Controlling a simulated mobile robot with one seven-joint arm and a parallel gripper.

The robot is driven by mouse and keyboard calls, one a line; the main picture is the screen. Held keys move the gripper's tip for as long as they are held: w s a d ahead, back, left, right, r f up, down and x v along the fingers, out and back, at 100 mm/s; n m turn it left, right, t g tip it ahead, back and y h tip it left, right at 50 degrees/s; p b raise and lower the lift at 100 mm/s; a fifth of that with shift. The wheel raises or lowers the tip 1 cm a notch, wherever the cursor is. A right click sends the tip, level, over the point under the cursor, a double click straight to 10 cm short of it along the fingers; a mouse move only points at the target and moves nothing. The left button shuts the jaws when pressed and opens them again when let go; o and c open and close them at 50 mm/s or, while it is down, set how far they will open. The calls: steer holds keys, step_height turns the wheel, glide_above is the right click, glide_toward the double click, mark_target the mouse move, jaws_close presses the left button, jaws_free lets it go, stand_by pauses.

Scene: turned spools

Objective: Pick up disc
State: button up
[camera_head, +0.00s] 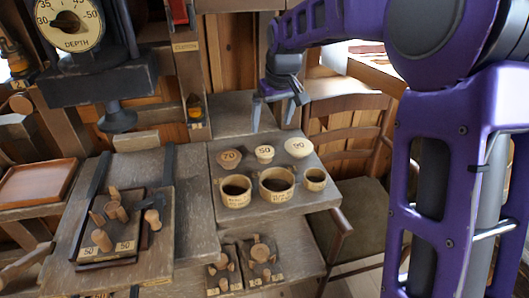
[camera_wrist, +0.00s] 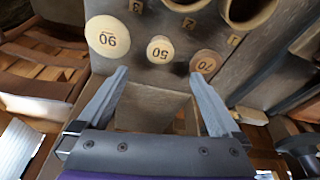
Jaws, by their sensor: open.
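Three round discs lie in a row on a grey wooden shelf (camera_head: 255,203). The brown disc marked 70 (camera_head: 229,158) is at the left, the small cream disc marked 50 (camera_head: 264,153) in the middle, and the cream disc marked 90 (camera_head: 299,147) at the right. In the wrist view, the 90 disc (camera_wrist: 107,36), 50 disc (camera_wrist: 160,49) and 70 disc (camera_wrist: 206,63) all show upside down. My gripper (camera_head: 277,110) is open and empty, behind and above the row. In the wrist view, its fingertips (camera_wrist: 159,74) point toward the discs, with the 50 disc ahead between them.
A dark tray (camera_head: 90,252) with several wooden pegs is at left. A chair (camera_head: 345,115) stands close at right.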

mark_target(265, 150)
steer(key=x, duration=1.1)
steer(key=shift+w+a+r+b, duration=0.1)
steer(key=shift+w+a+b, duration=0.05)
steer(key=shift+b, duration=0.2)
steer(key=c, duration=1.2)
steer(key=shift+r, duration=0.15)
steer(key=shift+c, duration=0.2)
